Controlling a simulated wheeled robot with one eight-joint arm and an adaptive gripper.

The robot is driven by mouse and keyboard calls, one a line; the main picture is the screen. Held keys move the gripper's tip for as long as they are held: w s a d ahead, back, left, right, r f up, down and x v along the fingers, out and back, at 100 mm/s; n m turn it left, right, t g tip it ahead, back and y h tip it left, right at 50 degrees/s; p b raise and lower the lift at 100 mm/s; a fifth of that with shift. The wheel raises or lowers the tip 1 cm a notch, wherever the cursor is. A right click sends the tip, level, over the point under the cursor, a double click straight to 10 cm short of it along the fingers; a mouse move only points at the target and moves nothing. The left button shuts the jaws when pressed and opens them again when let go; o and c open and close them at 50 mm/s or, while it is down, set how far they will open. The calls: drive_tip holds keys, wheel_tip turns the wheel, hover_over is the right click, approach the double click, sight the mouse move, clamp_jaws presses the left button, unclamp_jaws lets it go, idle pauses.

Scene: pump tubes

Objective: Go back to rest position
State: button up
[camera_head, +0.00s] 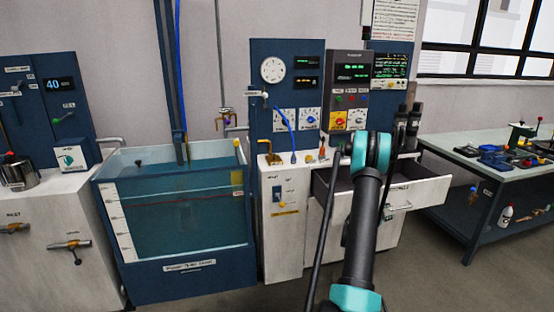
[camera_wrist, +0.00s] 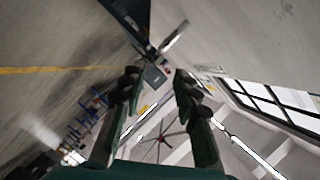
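In the wrist view my gripper (camera_wrist: 155,74) has its two dark fingers apart, with nothing held between them. In the head view my arm rises in front of the open drawer (camera_head: 425,190). The finger opening is too small to judge there. The wrist view looks tilted, with the floor, ceiling beams and windows behind the fingers.
A water tank (camera_head: 185,265) stands left of the control cabinet (camera_head: 283,245). A workbench (camera_head: 470,160) with tools is at the right under the window. A metal pot (camera_head: 18,175) sits on the left cabinet. Grey floor is free between the cabinet and the workbench.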

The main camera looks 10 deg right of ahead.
drive_tip(key=s+a+r+n+y, duration=0.35)
drive_tip(key=a+r+n, duration=0.2)
drive_tip(key=a, duration=0.65)
drive_tip(key=s+a+r+n+y, duration=0.3)
drive_tip(key=s+a+r+n, duration=0.25)
drive_tip(key=a, duration=0.65)
drive_tip(key=s+a+f+n+g+y, duration=0.1)
drive_tip(key=s+a+n+g+y, duration=0.1)
drive_tip(key=s+a+n+y, duration=0.5)
drive_tip(key=s+a+n, duration=0.6)
drive_tip(key=s+a, duration=1.1)
drive_tip(key=a, duration=0.1)
drive_tip(key=shift+s+a+f+n+y, duration=0.2)
drive_tip(key=shift+a+f+n+y, duration=0.1)
drive_tip(key=shift+f+n+y, duration=0.1)
